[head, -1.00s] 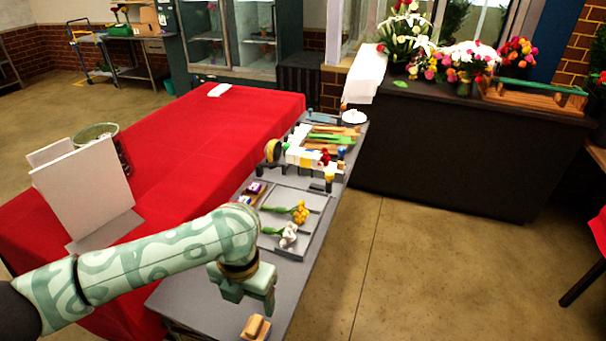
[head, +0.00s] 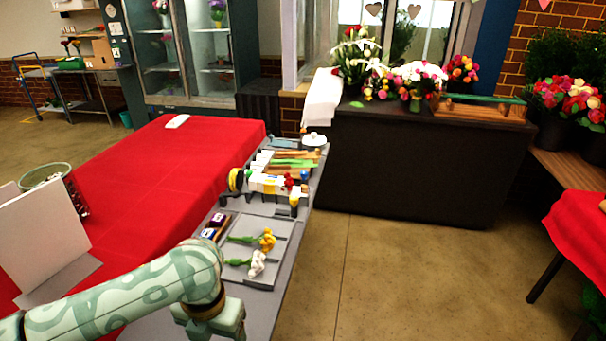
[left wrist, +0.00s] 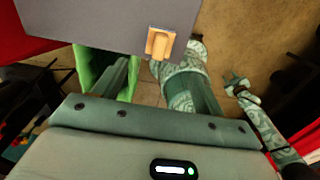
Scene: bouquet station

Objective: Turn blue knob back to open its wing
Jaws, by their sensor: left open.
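The blue knob (head: 304,175) is a small blue ball at the right end of a white and yellow fixture (head: 270,184) on the grey bench. A red knob (head: 289,180) and a yellow knob (head: 294,202) stand close to it. How the wing is set is too small to tell. My left gripper (head: 212,326) hangs over the near end of the bench, well short of the fixture. It is open and empty, with its tips cut off by the lower edge. My right gripper (left wrist: 235,82) shows small in the left wrist view; its jaws are unclear.
A grey tray (head: 285,262) with yellow and white flowers lies between my left gripper and the fixture. A black and yellow roll (head: 236,180) stands left of the fixture. A wooden block (left wrist: 160,42) sits at the bench edge. Floor right of the bench is clear.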

